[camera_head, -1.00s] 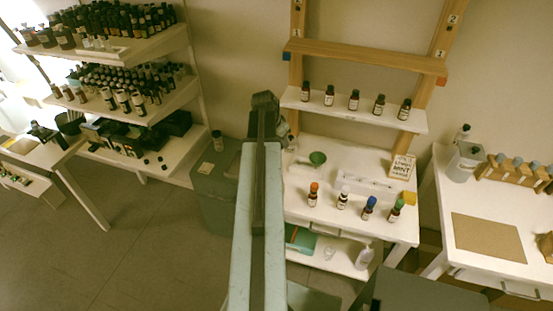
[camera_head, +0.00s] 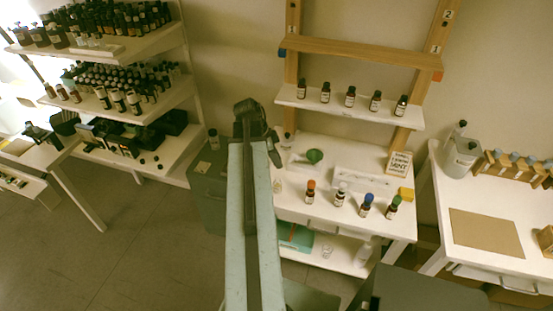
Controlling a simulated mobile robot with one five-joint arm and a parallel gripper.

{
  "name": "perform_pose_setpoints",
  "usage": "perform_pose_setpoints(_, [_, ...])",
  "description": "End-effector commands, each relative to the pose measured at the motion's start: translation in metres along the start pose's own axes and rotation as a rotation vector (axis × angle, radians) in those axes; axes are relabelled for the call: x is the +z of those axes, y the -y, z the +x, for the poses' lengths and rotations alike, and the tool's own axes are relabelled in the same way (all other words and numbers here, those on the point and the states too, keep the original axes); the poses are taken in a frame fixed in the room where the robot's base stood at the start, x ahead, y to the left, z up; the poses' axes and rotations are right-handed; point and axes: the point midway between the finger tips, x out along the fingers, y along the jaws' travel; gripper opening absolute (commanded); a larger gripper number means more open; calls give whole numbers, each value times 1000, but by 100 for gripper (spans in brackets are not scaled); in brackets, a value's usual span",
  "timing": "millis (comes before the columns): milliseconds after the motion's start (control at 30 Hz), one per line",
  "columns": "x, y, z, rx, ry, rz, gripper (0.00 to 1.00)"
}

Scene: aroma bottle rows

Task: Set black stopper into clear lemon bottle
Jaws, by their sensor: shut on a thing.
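My gripper (camera_head: 271,142) is at the far end of my arm, above the left end of the white bench. It is small, dark and partly hidden by my arm. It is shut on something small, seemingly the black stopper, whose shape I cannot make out. A small clear bottle (camera_head: 277,185) stands at the bench's left front edge, just right of my arm and below my gripper in the picture. It may be the clear lemon bottle; its label is too small to read. My gripper looks apart from it.
Brown bottles with orange (camera_head: 310,190), white (camera_head: 340,196), blue (camera_head: 366,206) and green (camera_head: 393,207) tops stand along the bench front. A bottle shelf (camera_head: 350,108) hangs above.

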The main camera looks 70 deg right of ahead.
Motion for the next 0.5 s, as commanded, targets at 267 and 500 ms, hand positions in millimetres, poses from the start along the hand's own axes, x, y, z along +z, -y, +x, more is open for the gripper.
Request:
perform_pose_setpoints(267, [14,0,33,0,0,0,0])
perform_pose_setpoints(500, [20,0,47,-1,0,-2,0])
